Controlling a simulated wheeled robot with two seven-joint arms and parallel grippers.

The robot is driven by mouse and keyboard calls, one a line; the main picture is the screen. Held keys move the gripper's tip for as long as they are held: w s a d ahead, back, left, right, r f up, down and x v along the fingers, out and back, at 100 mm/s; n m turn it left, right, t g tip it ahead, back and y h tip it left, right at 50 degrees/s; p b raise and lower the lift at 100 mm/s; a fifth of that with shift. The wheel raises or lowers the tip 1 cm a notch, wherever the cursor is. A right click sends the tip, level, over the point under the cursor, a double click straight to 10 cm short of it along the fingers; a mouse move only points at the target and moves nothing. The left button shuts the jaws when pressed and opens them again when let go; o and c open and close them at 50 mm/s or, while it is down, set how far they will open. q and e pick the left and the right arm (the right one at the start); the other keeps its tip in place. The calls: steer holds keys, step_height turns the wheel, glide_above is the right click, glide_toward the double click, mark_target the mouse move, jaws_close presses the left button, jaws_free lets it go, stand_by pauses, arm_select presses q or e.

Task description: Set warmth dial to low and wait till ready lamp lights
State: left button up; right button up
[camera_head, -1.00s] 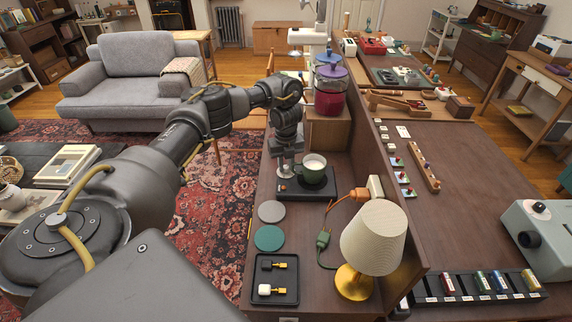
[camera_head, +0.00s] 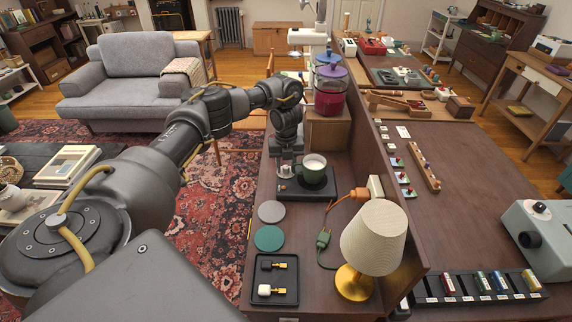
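A flat black mug warmer (camera_head: 318,193) lies on the narrow wooden counter. My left gripper (camera_head: 286,174) points down over the warmer's left end, just left of the mug. Its fingers are small and close to the warmer, so I cannot tell whether they are open or touch a dial. The dial is hidden or too small to make out. A tiny reddish spot (camera_head: 283,187) shows at the warmer's left end; whether it is a lit lamp is unclear. My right gripper is out of view.
A grey coaster (camera_head: 271,211) and a green coaster (camera_head: 269,238) lie in front of the warmer. A raised partition borders the right.

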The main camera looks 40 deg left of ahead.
mark_target(286, 167)
arm_select(q)
steer(key=shift+o, duration=0.7)
steer(key=shift+r, duration=0.1)
steer(key=shift+r, duration=0.3)
step_height(286, 167, up, 10)
steer(key=p, duration=0.1)
steer(key=shift+p, duration=0.4)
